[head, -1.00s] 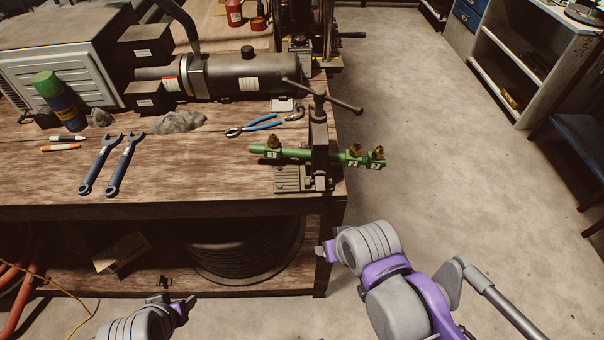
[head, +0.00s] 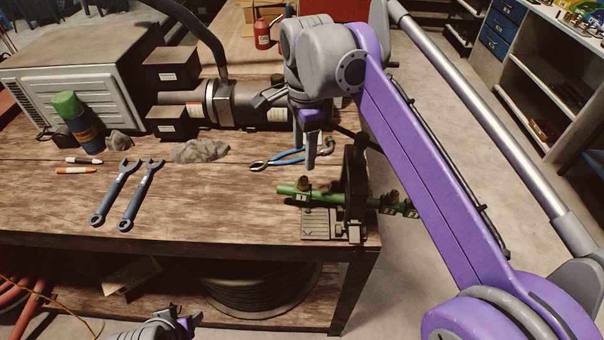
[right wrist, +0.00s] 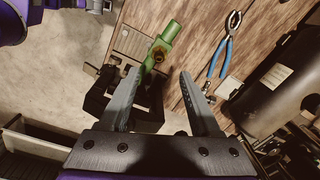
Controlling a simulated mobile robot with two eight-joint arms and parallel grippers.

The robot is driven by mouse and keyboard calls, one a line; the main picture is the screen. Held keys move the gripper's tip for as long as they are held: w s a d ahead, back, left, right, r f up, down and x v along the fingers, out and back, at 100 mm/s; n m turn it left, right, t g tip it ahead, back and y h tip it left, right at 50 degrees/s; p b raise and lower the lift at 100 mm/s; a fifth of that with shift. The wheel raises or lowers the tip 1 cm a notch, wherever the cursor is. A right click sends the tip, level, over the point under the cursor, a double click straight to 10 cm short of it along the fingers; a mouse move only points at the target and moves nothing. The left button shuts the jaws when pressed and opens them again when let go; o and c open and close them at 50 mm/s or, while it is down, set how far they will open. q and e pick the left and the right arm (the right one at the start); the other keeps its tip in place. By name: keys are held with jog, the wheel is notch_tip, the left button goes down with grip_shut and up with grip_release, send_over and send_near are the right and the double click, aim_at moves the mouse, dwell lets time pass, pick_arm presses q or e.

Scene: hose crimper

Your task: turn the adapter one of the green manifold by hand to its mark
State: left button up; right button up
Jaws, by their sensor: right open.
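The green manifold (head: 330,197) is clamped level in a dark vise (head: 355,185) at the table's front right corner. A brass adapter (head: 303,184) stands up near its left end; another adapter (head: 391,198) shows right of the vise, partly behind my right arm. My right gripper (head: 309,166) is open and points down just above the left adapter, apart from it. In the right wrist view, the left adapter (right wrist: 157,56) and the manifold end (right wrist: 172,32) show beyond and between the spread fingers. The marks are too small to read. My left gripper (head: 184,318) is low, in front of the table; its jaws are unclear.
Blue pliers (head: 290,159) lie behind the manifold. Two wrenches (head: 128,195) lie to the left, with a grey rag (head: 200,151) behind. A dark cylindrical machine (head: 240,103) stands at the back. The table front between wrenches and vise is clear.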

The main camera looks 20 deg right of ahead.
aim_at(304, 177)
notch_tip(304, 177, down, 9)
jog(key=shift+w+f+b, duration=0.1)
jog(key=shift+w+b, duration=0.05)
jog(key=shift+b, duration=0.2)
jog(key=shift+c, duration=0.3)
grip_shut()
